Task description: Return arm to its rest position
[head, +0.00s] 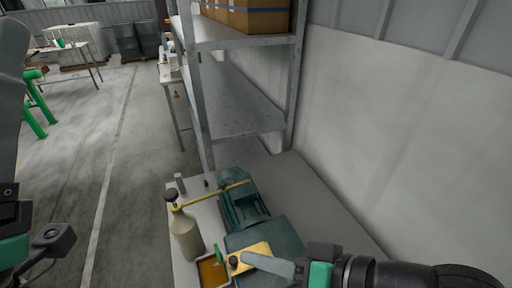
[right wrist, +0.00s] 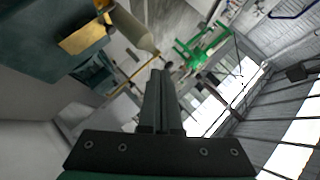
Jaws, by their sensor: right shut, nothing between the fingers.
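My right arm comes in from the lower right in the head view. Its gripper (head: 246,258) reaches left over the green machine and overlaps the brass-coloured plate on it in the picture. In the right wrist view the two grey fingers (right wrist: 159,75) lie together, with nothing between them. Part of my left arm (head: 14,245) shows at the left edge of the head view; its fingers are out of frame.
A green motor-like machine (head: 243,195), a bottle (head: 187,238) and a tray with orange contents (head: 212,273) stand close to the right gripper on a grey table (head: 315,205). A metal shelf (head: 240,105) stands behind. A wall (head: 400,130) closes the right side. Floor at left is open.

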